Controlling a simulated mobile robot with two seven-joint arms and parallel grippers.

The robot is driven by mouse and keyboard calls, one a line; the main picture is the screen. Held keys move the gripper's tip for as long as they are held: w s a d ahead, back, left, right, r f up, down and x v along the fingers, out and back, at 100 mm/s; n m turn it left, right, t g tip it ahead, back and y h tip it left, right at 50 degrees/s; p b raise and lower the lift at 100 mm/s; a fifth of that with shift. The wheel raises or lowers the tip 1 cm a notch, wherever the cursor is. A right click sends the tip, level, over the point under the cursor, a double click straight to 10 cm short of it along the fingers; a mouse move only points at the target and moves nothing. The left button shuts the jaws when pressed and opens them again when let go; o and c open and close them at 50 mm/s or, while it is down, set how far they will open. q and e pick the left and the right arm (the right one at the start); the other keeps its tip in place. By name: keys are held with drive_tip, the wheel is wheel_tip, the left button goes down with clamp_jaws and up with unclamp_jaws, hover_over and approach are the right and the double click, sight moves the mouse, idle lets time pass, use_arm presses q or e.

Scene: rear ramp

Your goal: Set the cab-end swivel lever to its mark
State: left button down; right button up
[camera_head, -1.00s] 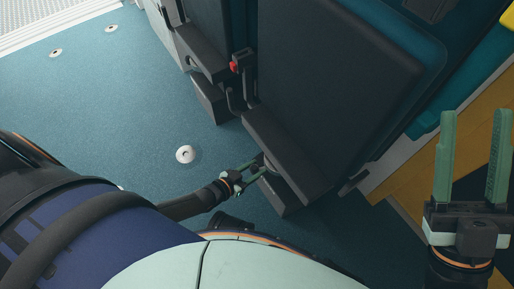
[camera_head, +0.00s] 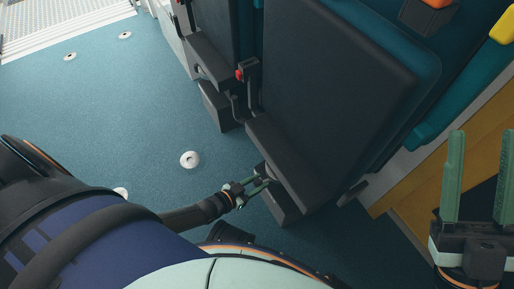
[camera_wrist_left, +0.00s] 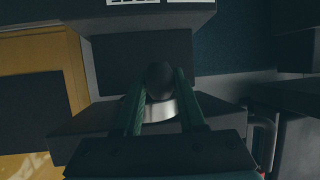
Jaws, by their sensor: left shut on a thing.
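The swivel lever appears as a dark rounded knob (camera_wrist_left: 160,78) between the green fingers in the left wrist view, with a pale curved band just below it. My left gripper (camera_head: 267,184) is shut on it, low at the base of the nearer dark folded seat (camera_head: 325,85). In the head view the lever is mostly hidden by the fingers and seat edge. I cannot make out the lever's mark. My right gripper (camera_head: 482,140) is open and empty at the right edge.
A second dark seat (camera_head: 212,25) stands behind, with a red-tipped latch (camera_head: 240,74) between the two. Blue floor (camera_head: 110,110) with round white fittings (camera_head: 190,159) is clear to the left. A yellow and wood-toned wall panel (camera_head: 420,180) borders the right.

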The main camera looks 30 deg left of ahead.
use_arm(q)
drive_tip(key=shift+d, duration=0.3)
drive_tip(key=c, duration=0.5)
unclamp_jaws()
drive_tip(key=shift+a, duration=0.1)
drive_tip(key=shift+a, duration=0.1)
drive_tip(key=shift+s+a+r+p, duration=0.1)
drive_tip(key=shift+s+r+p, duration=0.1)
drive_tip(key=shift+s+p, duration=0.15)
drive_tip(key=p+v, duration=0.4)
drive_tip(key=v, duration=0.7)
drive_tip(key=shift+s+p, duration=0.25)
drive_tip(key=shift+p, duration=0.1)
drive_tip(key=shift+a+r, duration=0.1)
drive_tip(key=shift+a, duration=0.05)
